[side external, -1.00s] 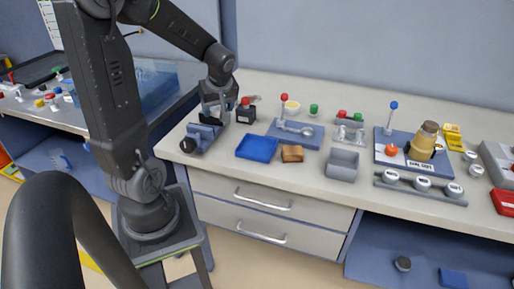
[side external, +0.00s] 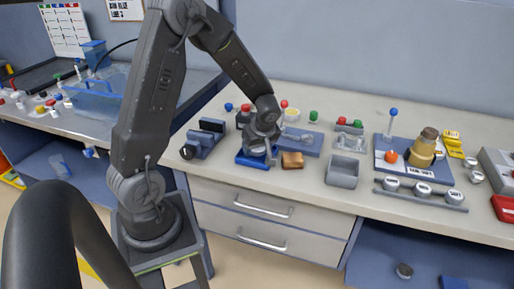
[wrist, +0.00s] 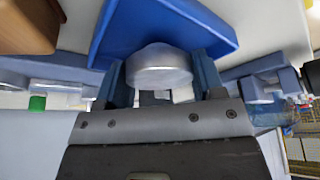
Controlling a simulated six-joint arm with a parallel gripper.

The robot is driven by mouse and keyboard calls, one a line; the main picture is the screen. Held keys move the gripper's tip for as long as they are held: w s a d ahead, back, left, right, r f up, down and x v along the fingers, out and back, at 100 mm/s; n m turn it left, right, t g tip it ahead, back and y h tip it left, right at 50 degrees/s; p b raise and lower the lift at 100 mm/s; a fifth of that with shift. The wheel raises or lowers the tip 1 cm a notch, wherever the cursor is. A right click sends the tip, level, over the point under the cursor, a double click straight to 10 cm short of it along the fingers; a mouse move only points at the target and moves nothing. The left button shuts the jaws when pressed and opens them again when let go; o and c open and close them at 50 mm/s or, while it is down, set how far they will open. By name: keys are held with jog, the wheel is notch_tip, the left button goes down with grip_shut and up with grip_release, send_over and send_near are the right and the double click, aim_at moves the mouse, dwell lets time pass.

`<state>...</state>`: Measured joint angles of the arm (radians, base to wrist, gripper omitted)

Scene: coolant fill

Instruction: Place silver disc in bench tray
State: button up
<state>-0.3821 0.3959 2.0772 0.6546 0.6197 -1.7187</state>
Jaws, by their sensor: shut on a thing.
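My gripper (side external: 260,148) is low over the blue bench tray (side external: 245,160), with its fingers pointing down. In the wrist view my gripper (wrist: 160,75) is shut on the silver disc (wrist: 159,62), with one bluish finger at each side of it. The blue tray (wrist: 215,28) shows right behind the disc in that view. I cannot tell whether the disc touches the tray floor. In the side view the disc is mostly lost against the gripper.
A brown block (side external: 292,160) stands close to the right of the tray, with a grey bin (side external: 342,173) further right. A vise (side external: 204,139) is on the left. A blue lever plate (side external: 300,142) lies behind. The bench's front strip is clear.

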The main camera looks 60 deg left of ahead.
jog(key=shift+f, duration=0.2)
jog(key=shift+f, duration=0.15)
jog(key=o, duration=0.5)
